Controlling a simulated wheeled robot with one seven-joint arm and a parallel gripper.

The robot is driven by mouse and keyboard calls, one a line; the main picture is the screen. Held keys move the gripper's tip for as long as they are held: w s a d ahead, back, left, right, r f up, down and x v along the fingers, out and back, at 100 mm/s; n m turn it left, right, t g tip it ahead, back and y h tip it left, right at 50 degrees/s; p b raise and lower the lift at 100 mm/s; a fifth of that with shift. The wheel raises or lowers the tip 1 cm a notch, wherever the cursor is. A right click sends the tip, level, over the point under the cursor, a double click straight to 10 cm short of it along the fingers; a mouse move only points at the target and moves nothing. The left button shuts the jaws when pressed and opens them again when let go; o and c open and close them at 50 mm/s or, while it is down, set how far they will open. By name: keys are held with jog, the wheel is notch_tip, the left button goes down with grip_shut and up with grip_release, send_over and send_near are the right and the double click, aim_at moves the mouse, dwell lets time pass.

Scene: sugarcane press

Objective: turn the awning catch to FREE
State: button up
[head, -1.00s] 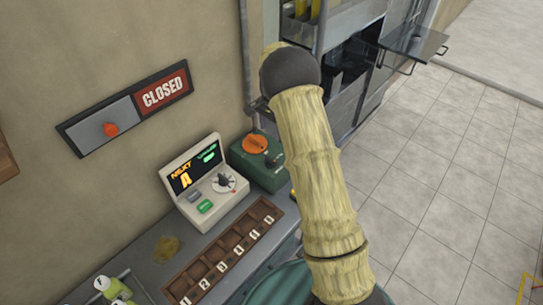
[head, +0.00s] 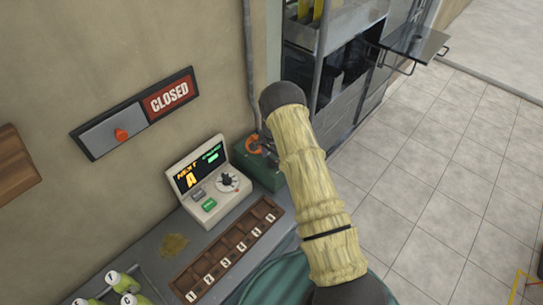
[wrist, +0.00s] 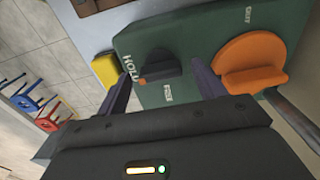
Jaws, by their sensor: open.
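The awning catch is a dark knob (wrist: 158,66) with an orange mark at one end, on a green box (wrist: 190,35) in the wrist view. The orange mark lies close to the printed word HOLD; the word FREE (wrist: 167,92) is printed beside it, to the right. My gripper (wrist: 163,68) is open, with one finger on each side of the knob in the picture. I cannot tell whether the fingers touch it. In the head view the green box (head: 262,170) is partly covered by my arm, which hides the catch and my gripper.
A large orange dial (wrist: 252,60) sits on the same box, close right of my right finger. A yellow piece (wrist: 105,68) is at the box's left edge. In the head view, a display console (head: 207,180) and a numbered wooden tray (head: 228,250) stand beside the box.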

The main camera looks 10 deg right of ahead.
jog(key=shift+s, duration=0.1)
jog(key=shift+a, duration=0.1)
jog(key=c, duration=1)
jog(key=shift+f+n+b, duration=0.1)
jog(key=shift+n+b, duration=0.2)
jog(key=shift+b, duration=0.15)
jog(key=n+b, duration=0.3)
jog(key=shift+f+b, duration=0.1)
jog(key=shift+b, duration=0.2)
jog(key=n+b, duration=0.3)
jog(key=n, duration=0.1)
jog(key=shift+w+b, duration=0.2)
jog(key=shift+b, duration=0.1)
jog(key=n+b, duration=0.2)
jog(key=n, duration=0.3)
jog(key=shift+n+b, duration=0.3)
jog(key=shift+n, duration=0.1)
jog(key=shift+r+n+b, duration=0.15)
jog(key=shift+n+b, duration=0.1)
jog(key=shift+n, duration=0.9)
jog(key=shift+r+n+b, duration=0.1)
jog(key=shift+n+b, duration=0.15)
jog(key=shift+n, duration=0.9)
